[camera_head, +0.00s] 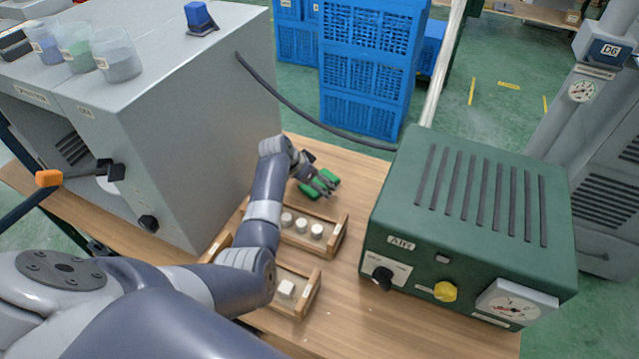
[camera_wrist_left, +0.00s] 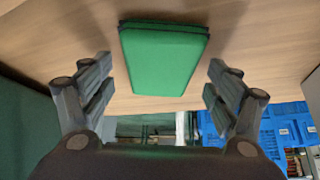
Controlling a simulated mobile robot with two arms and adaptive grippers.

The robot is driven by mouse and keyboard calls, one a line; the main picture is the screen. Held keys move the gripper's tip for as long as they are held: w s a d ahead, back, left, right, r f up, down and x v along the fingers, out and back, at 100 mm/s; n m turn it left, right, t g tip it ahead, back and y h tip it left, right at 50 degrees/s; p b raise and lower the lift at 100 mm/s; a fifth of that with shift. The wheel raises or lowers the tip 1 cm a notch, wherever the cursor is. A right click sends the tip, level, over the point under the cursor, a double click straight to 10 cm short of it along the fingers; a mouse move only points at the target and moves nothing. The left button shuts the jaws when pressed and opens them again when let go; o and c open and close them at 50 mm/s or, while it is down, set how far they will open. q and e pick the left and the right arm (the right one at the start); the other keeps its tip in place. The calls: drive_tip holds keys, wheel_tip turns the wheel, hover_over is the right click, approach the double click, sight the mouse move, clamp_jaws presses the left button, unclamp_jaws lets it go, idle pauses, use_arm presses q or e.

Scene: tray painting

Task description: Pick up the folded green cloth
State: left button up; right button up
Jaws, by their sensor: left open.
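The folded green cloth (camera_wrist_left: 163,58) lies on the wooden table between my left gripper's fingers in the left wrist view. In the head view the cloth (camera_head: 308,189) is partly hidden by the gripper. My left gripper (camera_head: 324,184) is over the cloth. In the left wrist view the left gripper (camera_wrist_left: 155,95) is open, with a finger on each side of the cloth and a visible gap on both sides. My right gripper is not in view.
Wooden trays with white pieces (camera_head: 302,228) stand just in front of the cloth. A green air unit (camera_head: 470,215) is to the right, and a grey cabinet (camera_head: 195,120) to the left. A black cable (camera_head: 300,112) runs behind. Blue crates (camera_head: 362,70) stand beyond the table.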

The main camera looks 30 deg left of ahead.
use_arm(q)
drive_tip(key=c, duration=1.2)
